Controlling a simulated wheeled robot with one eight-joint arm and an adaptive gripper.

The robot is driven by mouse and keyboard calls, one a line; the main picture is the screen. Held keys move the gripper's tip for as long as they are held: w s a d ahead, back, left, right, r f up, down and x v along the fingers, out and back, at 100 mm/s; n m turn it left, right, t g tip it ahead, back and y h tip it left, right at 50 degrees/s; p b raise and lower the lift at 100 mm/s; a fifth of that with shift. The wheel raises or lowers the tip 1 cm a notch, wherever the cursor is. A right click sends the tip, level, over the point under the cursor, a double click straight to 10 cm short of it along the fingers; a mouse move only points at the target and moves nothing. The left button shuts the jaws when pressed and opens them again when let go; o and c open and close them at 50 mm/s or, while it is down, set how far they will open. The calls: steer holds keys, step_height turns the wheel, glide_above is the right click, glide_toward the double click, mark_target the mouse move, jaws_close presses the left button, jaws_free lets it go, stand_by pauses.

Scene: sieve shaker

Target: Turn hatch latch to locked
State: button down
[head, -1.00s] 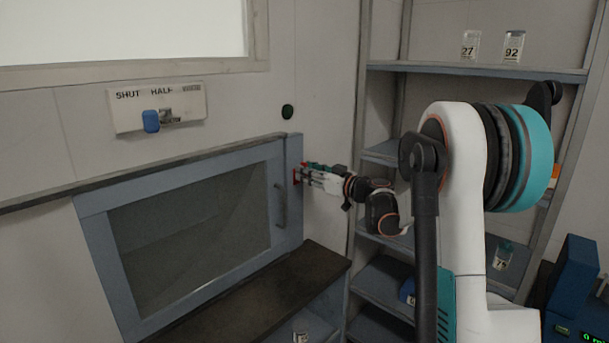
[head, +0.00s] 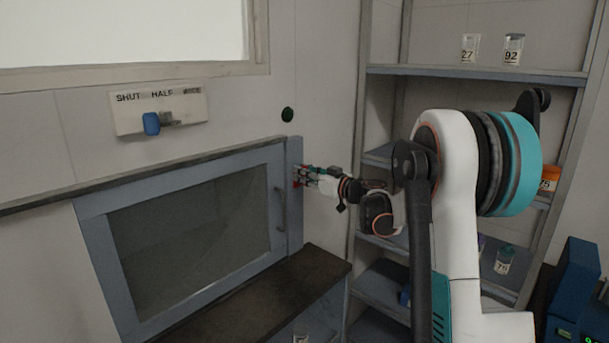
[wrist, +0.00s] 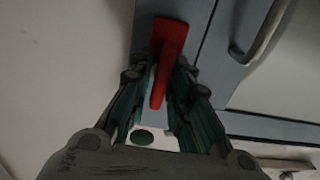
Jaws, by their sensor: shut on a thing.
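The hatch (head: 190,232) is a blue-grey framed door with a dark glass pane, and it looks closed in the head view. The hatch latch is a red lever on the hatch's right frame post; it shows clearly in the wrist view (wrist: 168,40). My gripper (head: 302,177) is at this post and shut on the red latch. In the wrist view the latch lies between my gripper's two fingers (wrist: 160,100). In the head view the fingers hide most of the latch. I see no lock marking beside it.
A curved door handle (head: 281,208) is left of the latch. A SHUT/HALF selector panel (head: 190,104) with a blue knob (head: 151,123) and a dark green button (head: 287,115) are on the wall above. Shelves (head: 470,71) with labelled jars stand to the right. A dark ledge (head: 285,285) runs below.

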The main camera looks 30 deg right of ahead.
steer(key=m+p, duration=0.1)
steer(key=m, duration=0.3)
steer(key=shift+d+m, duration=0.1)
steer(key=shift+m, duration=0.3)
steer(key=m, duration=0.4)
steer(key=shift+d+f+m, duration=0.1)
steer(key=shift+d+m, duration=0.05)
steer(key=shift+m, duration=0.15)
steer(key=shift+f+m+p, duration=0.15)
steer(key=shift+m+p, duration=0.1)
steer(key=shift+m, duration=1.8)
steer(key=shift+f+m+p, duration=0.1)
steer(key=shift+m+p, duration=0.15)
steer(key=shift+m, duration=1.8)
steer(key=c, duration=1.7)
jaws_free()
steer(key=shift+d, duration=0.1)
